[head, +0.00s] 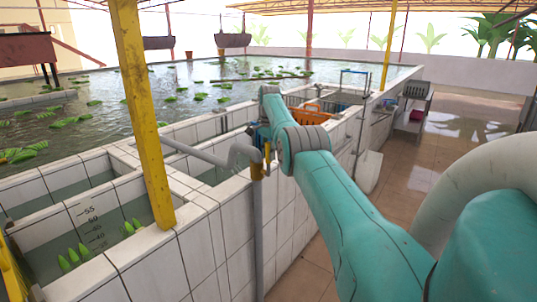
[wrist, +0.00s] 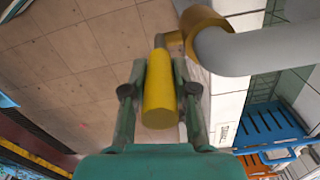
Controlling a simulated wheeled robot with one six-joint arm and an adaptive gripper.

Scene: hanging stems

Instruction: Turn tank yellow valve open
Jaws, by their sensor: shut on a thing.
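The yellow valve (wrist: 198,28) sits on a thick grey pipe (wrist: 265,52) in the wrist view. Its yellow cylindrical handle (wrist: 160,100) reaches down between the fingers of my gripper (wrist: 159,75). The fingers are shut on the handle, one on each side. In the head view the valve (head: 257,172) is small, at the end of the bent grey pipe (head: 205,155) by the tiled tank wall (head: 215,250).
A yellow post (head: 146,110) stands on the tank edge left of the valve. An orange crate (head: 310,115) lies beyond my arm, and a blue crate (wrist: 268,125) shows in the wrist view. The tiled floor (head: 415,165) on the right is mostly clear.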

